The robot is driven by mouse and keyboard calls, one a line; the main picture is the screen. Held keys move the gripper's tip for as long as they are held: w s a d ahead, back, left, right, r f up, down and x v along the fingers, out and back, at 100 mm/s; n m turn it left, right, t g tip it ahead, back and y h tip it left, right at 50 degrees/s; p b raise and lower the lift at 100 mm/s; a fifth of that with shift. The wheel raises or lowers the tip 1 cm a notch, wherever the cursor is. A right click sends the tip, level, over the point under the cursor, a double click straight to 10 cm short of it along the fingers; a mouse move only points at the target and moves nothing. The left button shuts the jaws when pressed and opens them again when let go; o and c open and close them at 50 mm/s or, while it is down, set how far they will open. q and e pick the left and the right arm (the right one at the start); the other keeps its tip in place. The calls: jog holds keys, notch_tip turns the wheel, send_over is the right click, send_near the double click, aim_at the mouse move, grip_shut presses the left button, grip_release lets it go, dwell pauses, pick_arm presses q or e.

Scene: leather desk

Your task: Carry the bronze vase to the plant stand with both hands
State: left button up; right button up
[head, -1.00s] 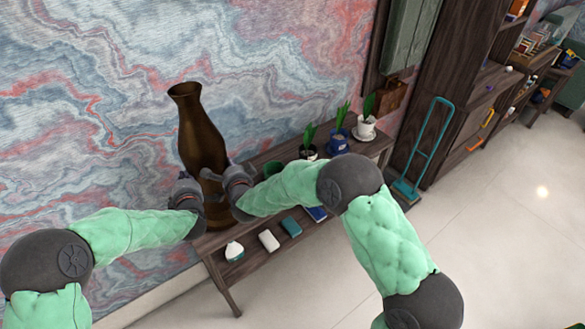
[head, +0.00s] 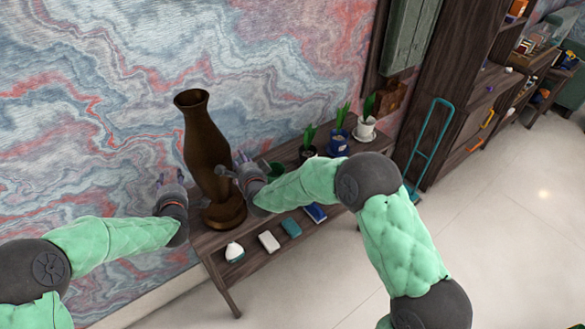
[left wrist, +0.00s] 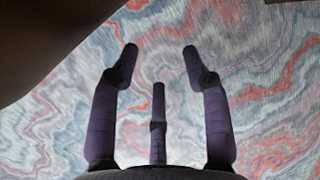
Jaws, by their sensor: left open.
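The bronze vase (head: 205,150) stands upright on the left end of the dark wooden plant stand (head: 262,222), its round foot resting on the top. My left gripper (head: 168,182) is open and empty, left of the vase and apart from it. In the left wrist view its fingers (left wrist: 160,70) are spread with only the patterned wall between them; a dark brown surface at the upper left looks like the vase (left wrist: 40,35). My right gripper (head: 236,166) is at the vase's right side with its fingers spread; whether a fingertip touches the vase is unclear.
The patterned wall (head: 90,110) is close behind. The floor (head: 500,230) to the right is clear.

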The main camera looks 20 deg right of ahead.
jog(key=shift+r, duration=0.1)
pick_arm(q)
jog(key=v, duration=0.8)
pick_arm(e)
jog(key=v, duration=1.2)
dwell(0.6)
